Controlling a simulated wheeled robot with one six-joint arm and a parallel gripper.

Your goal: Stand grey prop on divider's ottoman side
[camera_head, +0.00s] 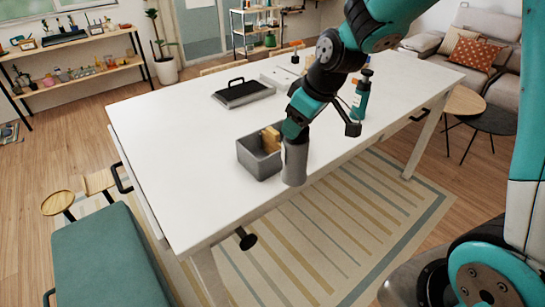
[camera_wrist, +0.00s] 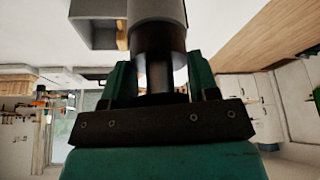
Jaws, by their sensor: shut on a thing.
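The grey prop, a cylinder (camera_head: 295,163) with a dark narrow neck, hangs upright below my gripper (camera_head: 296,132). In the wrist view my gripper (camera_wrist: 159,75) has its teal fingers closed around the neck of the prop (camera_wrist: 158,10). The prop is just right of a grey open box (camera_head: 252,164) near the table's front edge. Whether its base touches the table I cannot tell. A tan divider (camera_head: 271,138) shows in the box, partly hidden; it also shows in the wrist view (camera_wrist: 122,36). The green ottoman (camera_head: 105,262) is at lower left.
On the white table (camera_head: 180,150), a grey tray with a black handle (camera_head: 243,93) lies behind the box. A teal bottle (camera_head: 361,95) stands to the right, beside my arm. The table's left part is clear. A striped rug (camera_head: 340,230) covers the floor in front.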

